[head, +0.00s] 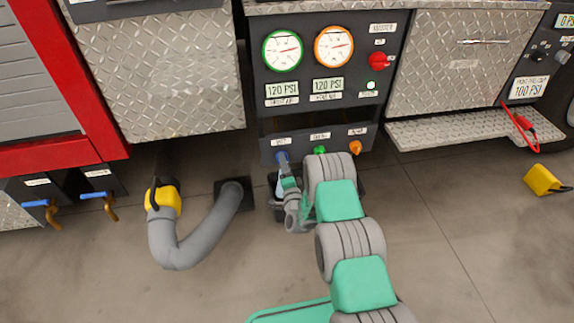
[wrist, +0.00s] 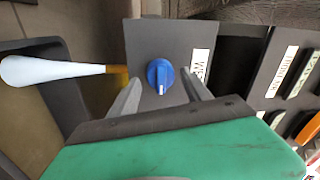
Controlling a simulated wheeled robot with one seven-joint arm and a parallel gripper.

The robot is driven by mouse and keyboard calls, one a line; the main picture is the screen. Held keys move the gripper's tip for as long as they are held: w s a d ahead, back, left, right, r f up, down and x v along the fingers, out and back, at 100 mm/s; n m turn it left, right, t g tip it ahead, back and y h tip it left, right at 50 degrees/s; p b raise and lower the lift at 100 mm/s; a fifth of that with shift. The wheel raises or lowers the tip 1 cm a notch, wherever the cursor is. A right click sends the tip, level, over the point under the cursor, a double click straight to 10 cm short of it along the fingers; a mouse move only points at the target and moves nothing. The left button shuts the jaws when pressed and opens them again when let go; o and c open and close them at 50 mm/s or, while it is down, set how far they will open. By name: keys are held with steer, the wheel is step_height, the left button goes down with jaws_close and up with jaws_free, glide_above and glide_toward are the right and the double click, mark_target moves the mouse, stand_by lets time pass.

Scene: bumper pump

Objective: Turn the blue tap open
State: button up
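The blue tap is a round blue knob (wrist: 160,76) with a white mark on a dark panel in the wrist view; the mark points down in the picture. In the head view the blue tap (head: 281,157) is leftmost of three coloured taps. My gripper (wrist: 161,78) is open, with one grey finger on each side of the knob and gaps visible. In the head view my gripper (head: 287,171) is just below the tap and partly hides it. A pale blue-white cone shape (wrist: 50,70) widens from a brass spout (wrist: 117,70) beside the knob.
A green tap (head: 320,150) and an orange tap (head: 356,147) sit right of it. A dark tray (wrist: 48,47) is beneath the spout. Two blue-lever taps (head: 36,204) are far left. A grey hose (head: 180,252) with a yellow fitting curves over the floor. Floor at right is mostly clear.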

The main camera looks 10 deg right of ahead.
steer(key=shift+a, duration=0.1)
steer(key=s+b, duration=0.1)
steer(key=s, duration=0.3)
steer(key=s+b, duration=0.1)
steer(key=s, duration=0.2)
steer(key=shift+s+f, duration=0.2)
steer(key=shift+s, duration=0.2)
